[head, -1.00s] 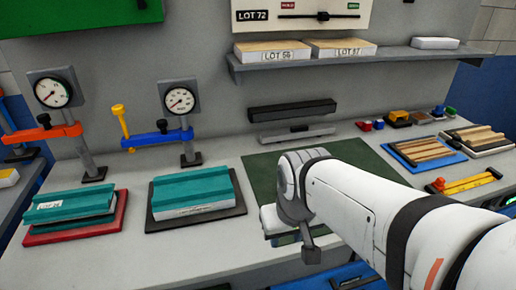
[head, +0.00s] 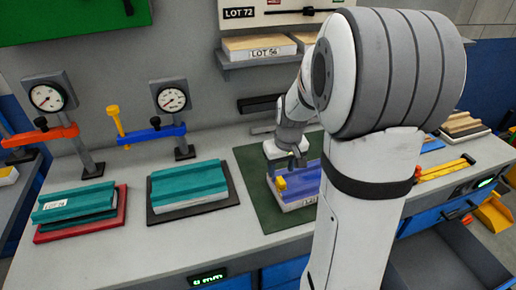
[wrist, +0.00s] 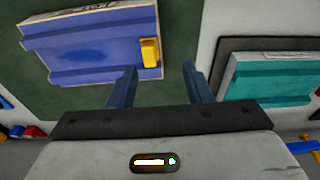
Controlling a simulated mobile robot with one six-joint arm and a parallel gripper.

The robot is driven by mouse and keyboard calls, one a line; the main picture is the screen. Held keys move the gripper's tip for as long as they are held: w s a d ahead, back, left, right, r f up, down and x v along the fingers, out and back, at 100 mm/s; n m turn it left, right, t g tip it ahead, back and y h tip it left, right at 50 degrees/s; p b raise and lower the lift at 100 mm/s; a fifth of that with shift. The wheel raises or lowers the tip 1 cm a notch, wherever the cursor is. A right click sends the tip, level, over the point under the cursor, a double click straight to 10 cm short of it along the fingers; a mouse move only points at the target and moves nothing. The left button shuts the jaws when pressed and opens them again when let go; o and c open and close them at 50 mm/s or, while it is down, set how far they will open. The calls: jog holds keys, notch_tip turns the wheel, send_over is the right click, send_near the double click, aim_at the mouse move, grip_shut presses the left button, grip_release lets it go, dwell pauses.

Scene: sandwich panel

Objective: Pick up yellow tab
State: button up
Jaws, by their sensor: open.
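The yellow tab (head: 280,183) stands up at the near left end of a blue-topped panel (head: 304,187) on the green mat (head: 256,208). In the wrist view the yellow tab (wrist: 150,52) is upright in the picture at the right end of the blue panel (wrist: 90,45). My gripper (wrist: 160,72) is open, with its two fingers apart and nothing between them. The tab lies just beyond the fingertips, nearer the left finger, and apart from them. In the head view my gripper (head: 297,160) is above the panel, partly hidden by my arm.
A teal-topped panel (head: 190,180) on a black base lies left of the mat, and another teal panel (head: 75,202) on a red tray (head: 112,218) lies farther left. Gauge stands with clamps (head: 152,132) rise behind them. A drawer (head: 440,255) is open at the lower right.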

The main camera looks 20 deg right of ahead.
aim_at(281, 180)
jog(key=shift+w+d+f+p, duration=0.2)
jog(key=shift+w+d+f, duration=0.05)
jog(key=shift+w+d, duration=0.3)
jog(key=shift+w+d+f+p, duration=0.2)
jog(key=shift+w+d+f, duration=0.05)
jog(key=shift+w+d, duration=0.25)
jog(key=shift+w+d+f, duration=0.1)
jog(key=shift+w+f, duration=0.1)
jog(key=shift+f, duration=0.1)
jog(key=f, duration=0.2)
jog(key=f+p, duration=0.1)
jog(key=f, duration=0.2)
jog(key=f+p, duration=0.1)
jog(key=f, duration=0.1)
jog(key=shift+w+a+f, duration=0.25)
jog(key=shift+w, duration=0.15)
grip_shut()
